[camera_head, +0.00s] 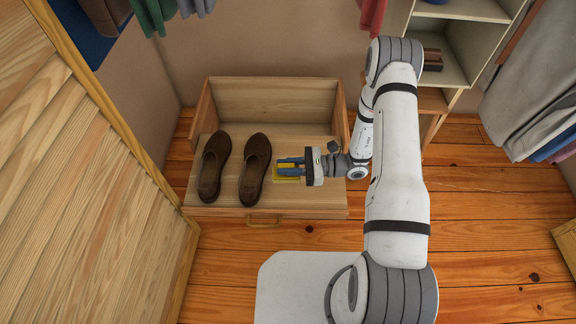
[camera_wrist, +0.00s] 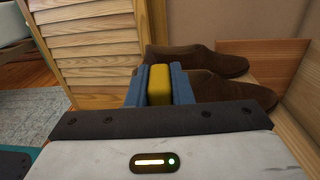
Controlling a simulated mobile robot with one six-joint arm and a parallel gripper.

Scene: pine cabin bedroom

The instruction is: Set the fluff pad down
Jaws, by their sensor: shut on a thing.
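The fluff pad is a small yellow block (camera_wrist: 160,84), held between the two blue fingers of my gripper (camera_wrist: 161,86). In the head view the yellow pad (camera_head: 287,171) shows around the blue fingers of my gripper (camera_head: 288,165), over the right part of a wooden drawer (camera_head: 254,212). Two brown shoes stand in the drawer to the left of my gripper: the nearer one (camera_head: 255,170) and the farther one (camera_head: 214,165). I cannot tell whether the pad touches the drawer floor.
A louvered wooden door (camera_head: 90,190) stands at the left. A shelf unit (camera_head: 455,45) with open compartments is at the upper right, and clothes (camera_head: 535,90) hang at the right. The drawer floor has bare room behind and right of the pad.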

